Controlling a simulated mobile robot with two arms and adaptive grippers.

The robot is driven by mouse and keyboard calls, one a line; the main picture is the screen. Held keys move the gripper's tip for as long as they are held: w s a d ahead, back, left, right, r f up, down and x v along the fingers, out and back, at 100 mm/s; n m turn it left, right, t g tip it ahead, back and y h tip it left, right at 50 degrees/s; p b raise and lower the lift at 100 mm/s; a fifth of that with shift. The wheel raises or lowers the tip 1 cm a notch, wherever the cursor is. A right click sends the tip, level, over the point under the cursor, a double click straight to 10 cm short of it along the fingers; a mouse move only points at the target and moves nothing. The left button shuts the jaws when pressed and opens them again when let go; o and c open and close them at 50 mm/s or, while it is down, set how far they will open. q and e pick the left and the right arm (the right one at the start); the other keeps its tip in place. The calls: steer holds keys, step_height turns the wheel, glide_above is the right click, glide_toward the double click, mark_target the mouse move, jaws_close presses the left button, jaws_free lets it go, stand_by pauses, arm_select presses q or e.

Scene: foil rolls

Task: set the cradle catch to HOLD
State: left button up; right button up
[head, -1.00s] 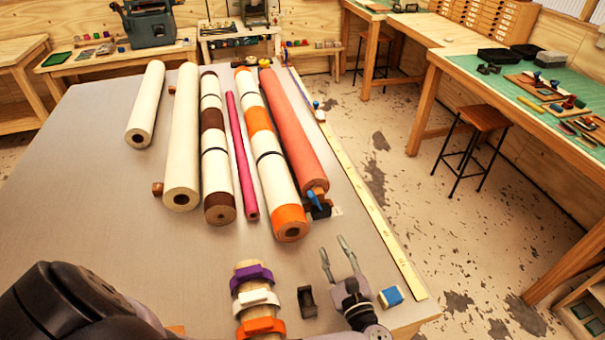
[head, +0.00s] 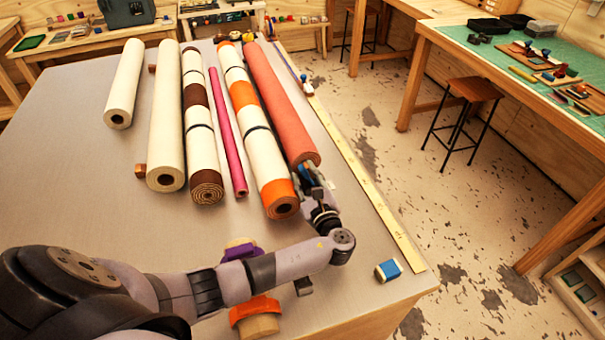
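The coral-red roll (head: 283,105) lies at the right of the row of rolls, along the table's right side. The cradle catch, with a small blue lever (head: 305,171), is at its near end. My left gripper (head: 311,168) is right at the catch, pointing away from me, and its fingers overlap the lever. They hide most of the catch, so I cannot tell its setting or whether the fingers are closed on the lever. My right gripper is not in view.
A white-and-orange roll (head: 234,68) lies just left of the catch. A yellow ruler strip (head: 362,185) runs along the table's right edge. A blue-and-white block (head: 388,270) sits near the front corner.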

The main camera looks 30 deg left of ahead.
mark_target(304, 174)
arm_select(q)
steer(key=shift+b+x, duration=0.3)
steer(key=shift+x, duration=0.85)
steer(key=shift+w+a, duration=0.3)
steer(key=shift+s, duration=0.1)
steer(key=shift+c, duration=0.8)
jaws_close()
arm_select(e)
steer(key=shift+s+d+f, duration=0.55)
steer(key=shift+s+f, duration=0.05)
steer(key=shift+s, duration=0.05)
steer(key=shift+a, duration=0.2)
